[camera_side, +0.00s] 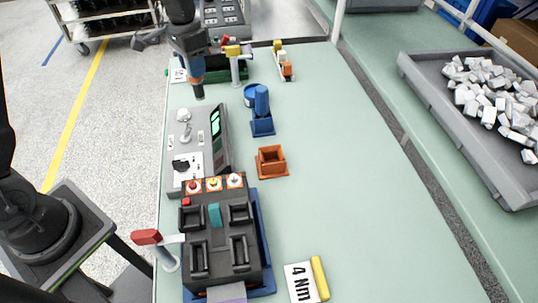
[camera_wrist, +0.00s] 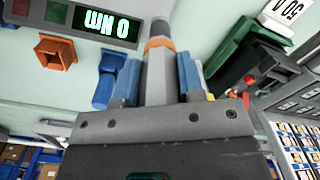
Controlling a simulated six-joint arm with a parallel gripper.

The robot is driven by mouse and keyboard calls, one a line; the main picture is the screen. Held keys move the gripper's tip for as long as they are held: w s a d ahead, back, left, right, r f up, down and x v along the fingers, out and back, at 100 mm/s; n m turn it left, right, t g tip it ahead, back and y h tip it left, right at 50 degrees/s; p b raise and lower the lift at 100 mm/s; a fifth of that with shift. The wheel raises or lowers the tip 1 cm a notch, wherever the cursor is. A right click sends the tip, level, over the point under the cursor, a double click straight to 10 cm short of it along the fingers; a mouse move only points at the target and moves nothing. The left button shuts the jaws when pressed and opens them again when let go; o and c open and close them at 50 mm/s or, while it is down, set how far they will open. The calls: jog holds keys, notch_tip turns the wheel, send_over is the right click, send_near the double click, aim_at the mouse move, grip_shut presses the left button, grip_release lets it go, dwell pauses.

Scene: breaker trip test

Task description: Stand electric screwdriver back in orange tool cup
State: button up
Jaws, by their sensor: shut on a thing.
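The electric screwdriver (camera_wrist: 156,65) is grey with an orange band and sits between the blue fingertips of my gripper (camera_wrist: 158,78) in the wrist view. My gripper is shut on it. In the side view my gripper (camera_side: 193,58) is at the back left of the bench, with the screwdriver (camera_side: 198,88) pointing down over the far end of the grey tester. The orange tool cup (camera_side: 271,161) stands on the bench nearer the camera and to the right, apart from the screwdriver. It looks empty. The cup also shows at upper left in the wrist view (camera_wrist: 57,53).
The grey torque tester (camera_side: 190,140) has a lit green display reading 0 Nm. A blue stand (camera_side: 262,110) stands between my gripper and the cup. A black fixture (camera_side: 225,245) with a red-topped lever (camera_side: 147,237) and a 4 Nm card (camera_side: 301,282) are in front. Bench right of the cup is clear.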

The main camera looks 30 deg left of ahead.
jog(key=shift+d, duration=0.1)
jog(key=s+d+r+m, duration=0.1)
jog(key=d+r+m, duration=0.1)
jog(key=d, duration=1)
jog(key=s+d+r+m, duration=0.2)
jog(key=d+m, duration=0.1)
jog(key=d, duration=0.9)
jog(key=shift+s+r+m, duration=0.2)
jog(key=shift+r+m, duration=0.1)
jog(key=shift+f, duration=2.9)
jog(key=shift+f, duration=2.75)
jog(key=o, duration=1)
